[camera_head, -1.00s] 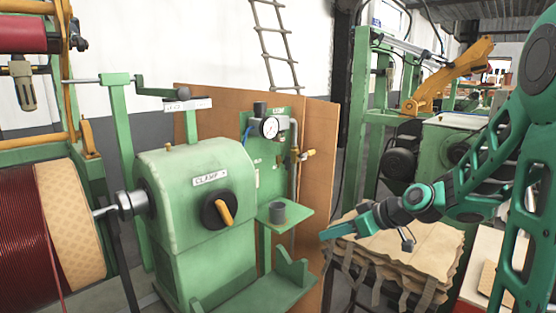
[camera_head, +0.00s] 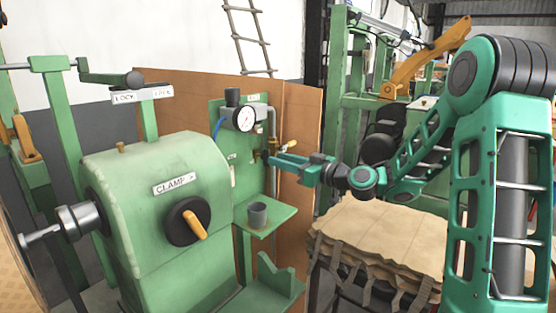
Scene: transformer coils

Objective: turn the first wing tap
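A small brass tap (camera_head: 291,148) sits on the grey pipe beside the green gauge panel. Another brass fitting (camera_head: 272,142) is on the pipe just left of it. My gripper (camera_head: 278,161) reaches in from the right and points left, its tips just below these fittings and over the lower pipe in the picture. I cannot tell whether it touches them, and the fingers overlap, so the gap between them does not show. The pressure gauge (camera_head: 244,118) is up and left of my gripper.
A green machine with a CLAMP label and a black knob with an orange lever (camera_head: 190,222) stands at left. A grey cup (camera_head: 257,215) stands on a green shelf (camera_head: 275,221) below my gripper. A stack of tan sheets (camera_head: 375,232) lies below my arm.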

